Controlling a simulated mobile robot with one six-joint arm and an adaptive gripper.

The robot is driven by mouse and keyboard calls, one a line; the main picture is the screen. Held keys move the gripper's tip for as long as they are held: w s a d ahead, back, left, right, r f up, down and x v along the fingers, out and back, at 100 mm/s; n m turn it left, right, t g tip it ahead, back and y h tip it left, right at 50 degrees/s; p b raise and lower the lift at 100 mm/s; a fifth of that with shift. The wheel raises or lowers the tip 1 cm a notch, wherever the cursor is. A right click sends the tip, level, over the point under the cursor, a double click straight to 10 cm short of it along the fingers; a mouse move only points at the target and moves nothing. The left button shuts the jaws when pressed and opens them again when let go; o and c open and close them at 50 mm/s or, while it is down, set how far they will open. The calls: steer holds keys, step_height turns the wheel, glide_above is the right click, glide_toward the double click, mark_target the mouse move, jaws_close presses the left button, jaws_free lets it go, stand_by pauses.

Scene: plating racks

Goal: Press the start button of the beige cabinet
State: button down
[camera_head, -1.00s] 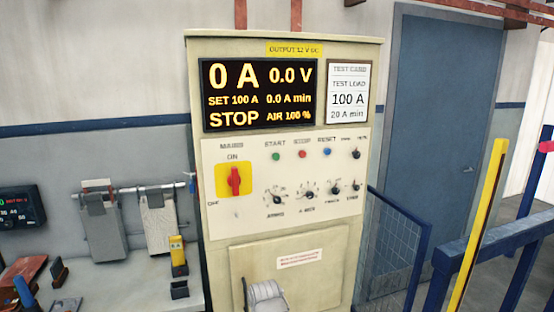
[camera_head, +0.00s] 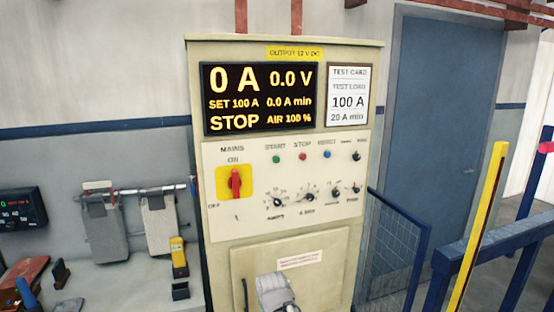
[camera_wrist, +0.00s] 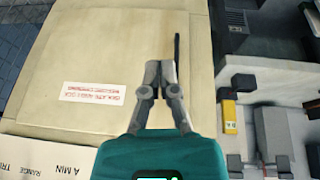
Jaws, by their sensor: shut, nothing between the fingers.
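The beige cabinet (camera_head: 215,270) stands in the middle of the head view. Its green start button (camera_head: 276,160) sits under the START label on the white control panel (camera_head: 330,222), left of the red stop button (camera_head: 303,157) and the blue reset button (camera_head: 327,155). The display (camera_head: 258,97) reads STOP, 0 A and 0.0 V. The red mains switch (camera_head: 235,184) is on a yellow plate and points up, to ON. My gripper (camera_wrist: 160,70) is shut and empty in front of the lower cabinet door, below the panel. Part of my arm's end shows at the bottom of the head view.
A black door handle (camera_wrist: 177,45) is near my fingertips in the wrist view. A bench with hanging grey plates (camera_head: 160,225) and a yellow tool (camera_head: 178,257) is left of the cabinet. Blue mesh (camera_head: 390,250) and a yellow post (camera_head: 478,230) stand right.

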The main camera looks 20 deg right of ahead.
steer(key=w+d+r+n+t+h+p, duration=0.1)
steer(key=w+d+r+t, duration=0.2)
steer(key=w+r, duration=0.15)
steer(key=w+d+r+t+p, duration=0.1)
steer(key=w+d+r+t, duration=0.15)
steer(key=w, duration=0.25)
steer(key=n+t+y+p, duration=0.55)
steer(key=n+t, duration=0.55)
steer(key=t, duration=0.5)
glide_toward(276, 159)
steer(key=s+r, duration=0.4)
steer(key=shift+s+a+r+n+t+y, duration=0.15)
steer(key=shift+r+n+t+y, duration=0.05)
steer(key=shift+r+n+y, duration=0.25)
steer(key=shift+s+a+r+n+t+y, duration=0.2)
steer(key=shift+r+n+y, duration=0.2)
steer(key=shift+n, duration=0.15)
steer(key=shift+w+h, duration=0.2)
steer(key=shift+h, duration=0.1)
steer(key=shift+w+d, duration=0.15)
steer(key=shift+w, duration=4.05)
